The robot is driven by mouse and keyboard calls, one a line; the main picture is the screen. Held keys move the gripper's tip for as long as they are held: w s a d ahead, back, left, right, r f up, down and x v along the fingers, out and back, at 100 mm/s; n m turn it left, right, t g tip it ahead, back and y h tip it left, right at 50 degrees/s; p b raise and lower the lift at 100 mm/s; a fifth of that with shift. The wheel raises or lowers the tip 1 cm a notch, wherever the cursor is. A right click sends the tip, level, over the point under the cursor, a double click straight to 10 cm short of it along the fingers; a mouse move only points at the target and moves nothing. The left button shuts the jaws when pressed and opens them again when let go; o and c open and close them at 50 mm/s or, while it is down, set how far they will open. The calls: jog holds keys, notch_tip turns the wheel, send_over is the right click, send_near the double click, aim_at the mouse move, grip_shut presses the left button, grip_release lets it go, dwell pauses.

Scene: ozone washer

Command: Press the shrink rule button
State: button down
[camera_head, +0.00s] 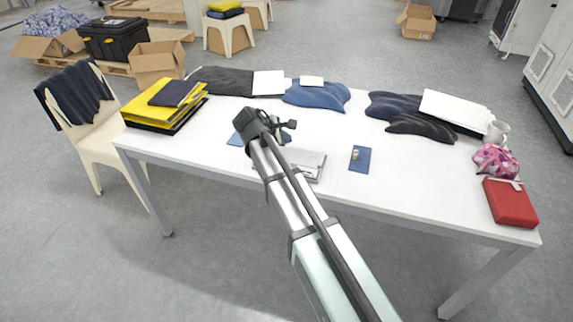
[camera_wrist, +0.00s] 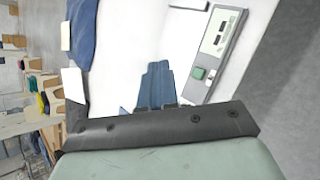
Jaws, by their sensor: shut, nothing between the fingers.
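The grey-white flat device (camera_head: 312,161) lies on the table near its front edge, partly behind my arm. My gripper (camera_head: 288,125) is black, shut and empty. In the head view it is above the table, up and left of the device. In the wrist view the button lies right of the gripper's middle and apart from it. A blue shape shows just beyond the gripper's dark body; I cannot tell fingers from cloth there.
A blue card (camera_head: 360,158) lies right of the device. Yellow and black folders (camera_head: 165,108) are at the left. Folded dark and blue clothes (camera_head: 318,95) lie along the back. A red box (camera_head: 510,202) and a pink cloth (camera_head: 495,160) are at the right. The front right middle is clear.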

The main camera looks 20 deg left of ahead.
jog(key=shift+f, duration=4.1)
jog(key=shift+f, duration=0.85)
jog(key=shift+r, duration=0.85)
jog(key=shift+r, duration=0.15)
jog(key=shift+r, duration=2.4)
